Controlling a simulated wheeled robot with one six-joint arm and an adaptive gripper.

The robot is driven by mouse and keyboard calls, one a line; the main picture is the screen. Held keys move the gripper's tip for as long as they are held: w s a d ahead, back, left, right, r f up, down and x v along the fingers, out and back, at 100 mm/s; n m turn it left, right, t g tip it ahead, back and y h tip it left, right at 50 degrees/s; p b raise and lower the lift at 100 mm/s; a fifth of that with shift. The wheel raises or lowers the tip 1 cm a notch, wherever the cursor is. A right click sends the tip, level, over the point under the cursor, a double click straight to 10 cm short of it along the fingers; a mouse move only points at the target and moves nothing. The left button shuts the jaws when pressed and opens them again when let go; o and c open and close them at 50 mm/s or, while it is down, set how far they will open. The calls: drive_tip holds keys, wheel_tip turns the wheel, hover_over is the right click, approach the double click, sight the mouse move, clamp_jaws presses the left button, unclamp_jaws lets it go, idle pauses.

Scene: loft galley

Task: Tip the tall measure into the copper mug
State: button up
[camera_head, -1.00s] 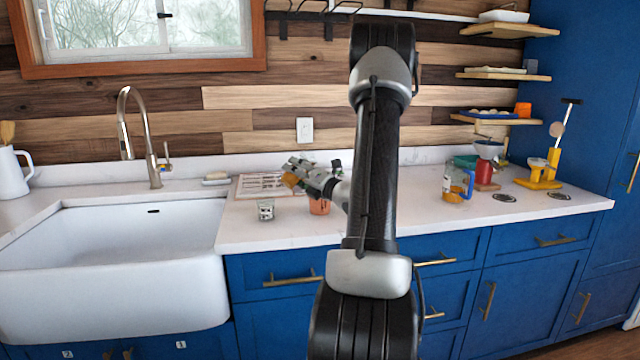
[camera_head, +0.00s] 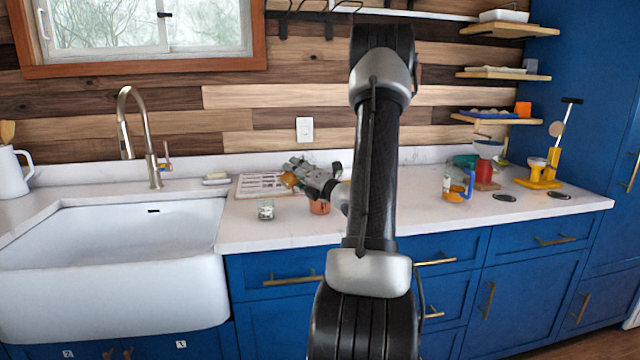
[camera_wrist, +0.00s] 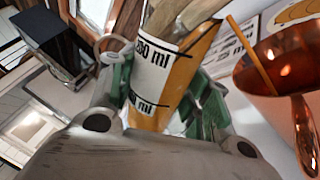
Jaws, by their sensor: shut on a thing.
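My gripper (camera_head: 302,174) is shut on the tall measure, a clear vessel with black ml marks and orange contents. The measure (camera_wrist: 155,70) shows between the green finger pads in the wrist view, and as a small orange patch (camera_head: 289,180) in the head view. It is tilted, above and a little left of the copper mug (camera_head: 319,207). In the wrist view the shiny copper mug (camera_wrist: 302,65) is at the right, cut by the frame edge. A thin orange streak, like a stream, runs from near the measure's rim into the mug's mouth.
A small clear glass (camera_head: 265,209) stands left of the mug. A printed board (camera_head: 262,184) lies behind. The sink (camera_head: 110,245) is further left. A jug with a blue handle (camera_head: 456,183) and a yellow stand (camera_head: 540,178) are to the right.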

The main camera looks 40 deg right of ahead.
drive_tip(key=shift+f+m+h, duration=0.2)
drive_tip(key=shift+m+h, duration=0.2)
drive_tip(key=shift+m, duration=0.8)
idle(0.7)
drive_tip(key=shift+d+r+m+p, duration=0.55)
drive_tip(key=shift+d+m+p, duration=0.15)
drive_tip(key=shift+m, duration=0.3)
idle(0.9)
drive_tip(key=shift+d+r+m+h, duration=0.15)
drive_tip(key=shift+r+m+h, duration=0.25)
drive_tip(key=shift+m, duration=0.6)
idle(0.9)
drive_tip(key=shift+d+m, duration=0.2)
drive_tip(key=shift+m, duration=0.5)
idle(0.4)
